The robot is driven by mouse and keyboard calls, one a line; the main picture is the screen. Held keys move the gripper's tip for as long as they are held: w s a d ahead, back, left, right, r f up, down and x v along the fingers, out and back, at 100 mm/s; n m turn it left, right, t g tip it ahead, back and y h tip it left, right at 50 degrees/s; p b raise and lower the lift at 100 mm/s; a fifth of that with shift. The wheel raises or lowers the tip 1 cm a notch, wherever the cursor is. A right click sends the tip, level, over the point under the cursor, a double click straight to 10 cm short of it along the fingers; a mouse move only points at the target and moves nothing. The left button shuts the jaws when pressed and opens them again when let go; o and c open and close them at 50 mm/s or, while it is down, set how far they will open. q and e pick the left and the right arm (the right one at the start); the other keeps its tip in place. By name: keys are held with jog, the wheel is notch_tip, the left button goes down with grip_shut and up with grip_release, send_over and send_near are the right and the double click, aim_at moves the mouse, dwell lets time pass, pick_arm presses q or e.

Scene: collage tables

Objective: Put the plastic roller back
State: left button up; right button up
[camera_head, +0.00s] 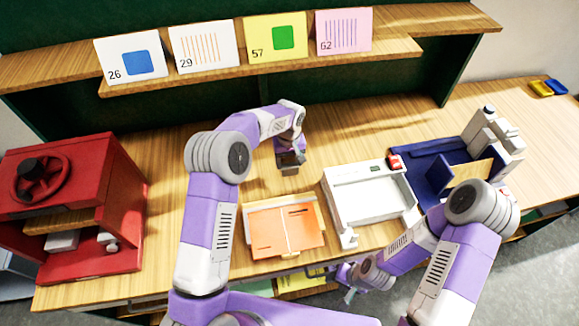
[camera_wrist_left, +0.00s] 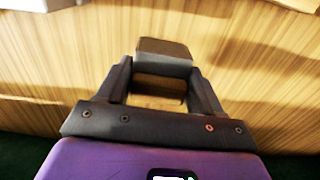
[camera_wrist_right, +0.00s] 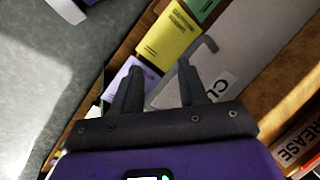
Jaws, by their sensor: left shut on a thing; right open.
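My left gripper (camera_head: 290,160) is above the back middle of the wooden table. It is shut on a small block-shaped thing with a brown top and a grey side (camera_wrist_left: 165,55), seen between and beyond the fingertips in the left wrist view. I cannot tell whether this is the plastic roller. My right gripper (camera_head: 352,288) is low at the table's front edge. It is open and empty in the right wrist view (camera_wrist_right: 160,85), over yellow (camera_wrist_right: 168,38) and purple sheets. No other roller can be made out surely.
A red press (camera_head: 75,165) stands at the left. An orange board (camera_head: 265,225), a white tray (camera_head: 335,195) and a blue station (camera_head: 430,150) line the table. Cards, including a yellow one (camera_head: 265,45), stand on the back shelf. Bare table lies around my left gripper.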

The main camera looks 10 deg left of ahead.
aim_at(289, 163)
pick_arm(q)
jog(key=shift+f, duration=1.9)
jog(key=shift+f, duration=0.15)
jog(key=o, duration=1)
notch_tip(289, 163, up, 12)
jog(key=shift+r, duration=0.2)
